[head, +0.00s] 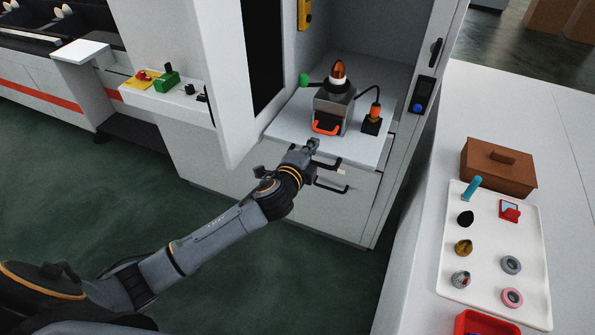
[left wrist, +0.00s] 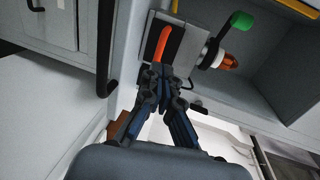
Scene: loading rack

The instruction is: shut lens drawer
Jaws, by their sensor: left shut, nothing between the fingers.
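The cabinet's front has black bar handles, an upper one (head: 328,164) and a lower one (head: 332,189), on drawer fronts below a white shelf-like surface (head: 368,154). Which of them is the lens drawer, and how far it stands open, I cannot tell for sure. My left gripper (head: 312,146) is shut and empty at the front edge of the white surface, just above the upper handle. In the left wrist view its fingertips (left wrist: 160,76) are close to the orange handle (left wrist: 163,43) of the grey device; contact is unclear. My right gripper is not in view.
The grey device (head: 333,110) with an orange-tipped top stands on the white surface, beside an orange plug on a black block (head: 373,122). The open cabinet door (head: 222,80) is at left. A white tray (head: 447,265) with small parts lies on the right counter. Green floor is clear.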

